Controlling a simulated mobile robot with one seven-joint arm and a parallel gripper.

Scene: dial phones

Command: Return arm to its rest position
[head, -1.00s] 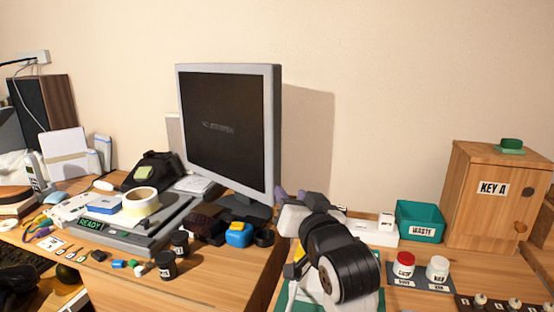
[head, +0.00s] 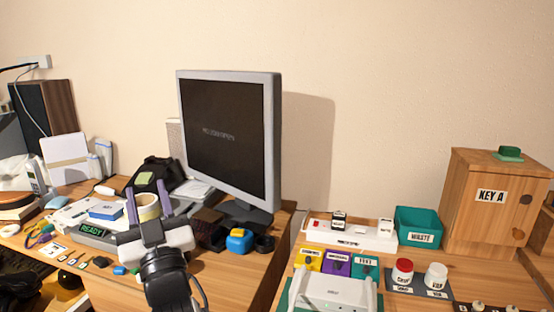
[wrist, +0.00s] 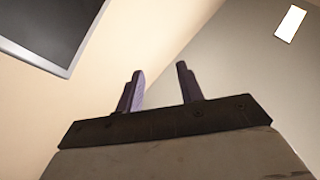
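My gripper (head: 148,204) is raised over the left desk in the head view, in front of the tape roll and the grey device marked READY (head: 92,231). Its two purple fingers stand apart and point up and away from me. In the wrist view the fingers (wrist: 160,88) are apart with nothing between them, against the bare wall. My arm comes up from the bottom of the head view and hides part of the desk.
A monitor (head: 228,145) stands just right of and behind my gripper. To the right are a white router-like box (head: 335,293), coloured blocks (head: 337,263), a green WASTE bin (head: 419,226), two jars and a wooden KEY A cabinet (head: 487,205). The air above the desks is clear.

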